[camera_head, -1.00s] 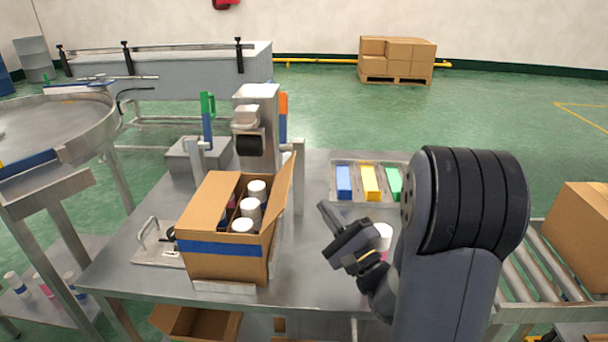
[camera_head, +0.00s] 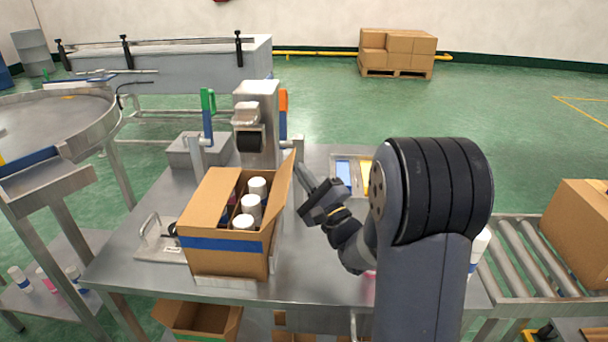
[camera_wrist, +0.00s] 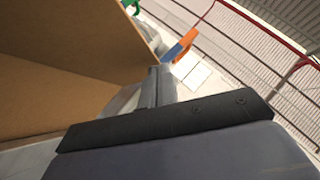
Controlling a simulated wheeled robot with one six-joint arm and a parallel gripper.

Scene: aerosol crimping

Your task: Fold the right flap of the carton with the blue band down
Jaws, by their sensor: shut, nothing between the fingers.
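The carton with the blue band (camera_head: 222,245) stands on the steel table, holding several white-capped cans (camera_head: 250,205). Its left flap (camera_head: 207,200) appears folded down on the left side of the top. Its right flap (camera_head: 282,205) stands up, tilted slightly outward to the right. My gripper (camera_head: 298,150) is shut and empty, just right of the right flap near its upper far corner; I cannot tell whether they touch. In the wrist view the shut fingers (camera_wrist: 158,82) point past the edge of a large brown cardboard panel (camera_wrist: 70,60) that fills the left.
The crimping machine (camera_head: 257,110) with a green and an orange handle stands behind the carton. A tray with blue (camera_head: 343,172) and yellow blocks lies behind my arm. A fixture plate with a handle (camera_head: 155,240) sits left of the carton. A roller conveyor (camera_head: 535,255) is at right.

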